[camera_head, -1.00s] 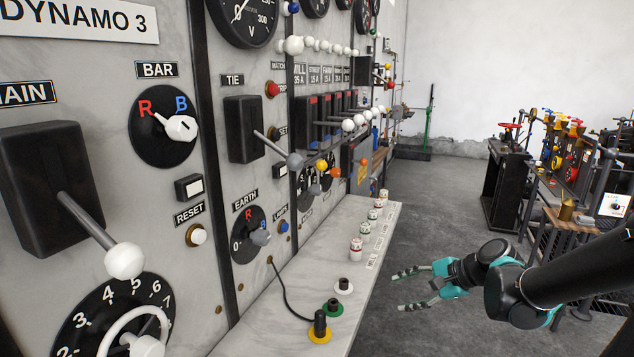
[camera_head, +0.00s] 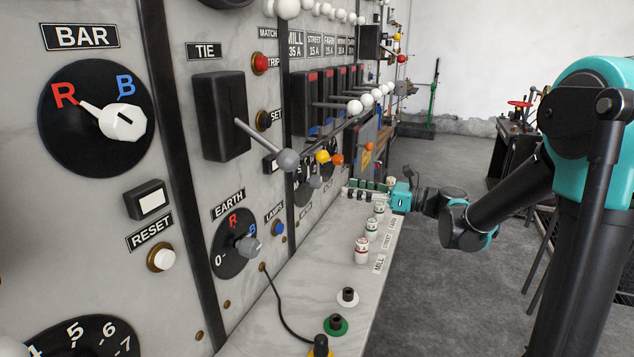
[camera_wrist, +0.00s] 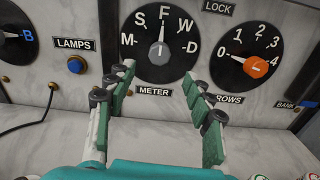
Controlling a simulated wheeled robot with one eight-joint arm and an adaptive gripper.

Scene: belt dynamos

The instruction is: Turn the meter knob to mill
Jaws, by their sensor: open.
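The meter dial (camera_wrist: 136,35) is a black disc with white letters M, S, F, W and D, above a METER label, in the wrist view. Its grey knob (camera_wrist: 157,52) has a light pointer directed up at F. My gripper (camera_wrist: 160,76) is open and empty, facing the dial. Its fingers lie low on either side of the METER label and appear apart from the knob. In the head view my gripper (camera_head: 368,190) is over the marble ledge, and the dial is small and partly hidden behind other levers and knobs.
An orange-knobbed dial (camera_wrist: 255,66) numbered 0 to 4 is to the right of the meter. A blue LAMPS button (camera_wrist: 76,65) is to the left. White-and-red labelled pegs (camera_head: 361,250) stand on the marble ledge (camera_head: 325,285). A yellow socket plug (camera_head: 320,347) trails a black cable.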

